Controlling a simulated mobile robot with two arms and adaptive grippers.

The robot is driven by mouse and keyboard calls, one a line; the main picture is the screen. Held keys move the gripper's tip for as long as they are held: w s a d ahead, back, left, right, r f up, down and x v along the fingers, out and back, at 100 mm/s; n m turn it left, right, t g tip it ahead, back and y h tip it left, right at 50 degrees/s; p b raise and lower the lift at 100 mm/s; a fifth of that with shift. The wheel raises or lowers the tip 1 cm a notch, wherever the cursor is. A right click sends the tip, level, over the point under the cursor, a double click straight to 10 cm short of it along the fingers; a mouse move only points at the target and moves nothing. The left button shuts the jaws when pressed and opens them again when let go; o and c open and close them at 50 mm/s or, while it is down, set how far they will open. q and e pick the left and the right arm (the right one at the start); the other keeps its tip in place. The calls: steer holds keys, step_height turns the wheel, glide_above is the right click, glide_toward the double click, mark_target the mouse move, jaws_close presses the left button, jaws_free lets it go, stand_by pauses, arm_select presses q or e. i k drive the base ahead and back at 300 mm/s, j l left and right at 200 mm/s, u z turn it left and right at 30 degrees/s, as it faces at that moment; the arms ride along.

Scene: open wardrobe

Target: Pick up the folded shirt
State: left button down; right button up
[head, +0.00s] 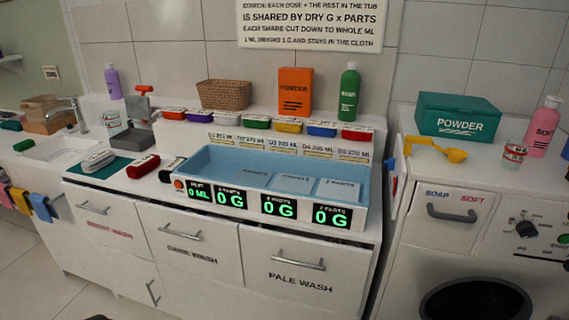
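I see no thing that I can clearly make out as a folded shirt in the head view. Neither of my grippers is in view. A small dark shape at the bottom edge is too cut off to identify.
A blue tray (235,166) with scale displays reading zero fills the counter's middle. Behind stand a basket (223,95), an orange powder box (295,92) and a green bottle (349,92). A washing machine (480,248) at right bears a teal powder box (458,116). Drawers (290,266) are below.

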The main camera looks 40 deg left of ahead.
mark_target(95, 162)
steer(key=u, duration=2.45)
steer(key=i+j+z, duration=0.15)
steer(key=i, duration=0.25)
steer(key=i+j+z, duration=0.15)
steer(key=i, duration=0.25)
steer(key=j, duration=0.1)
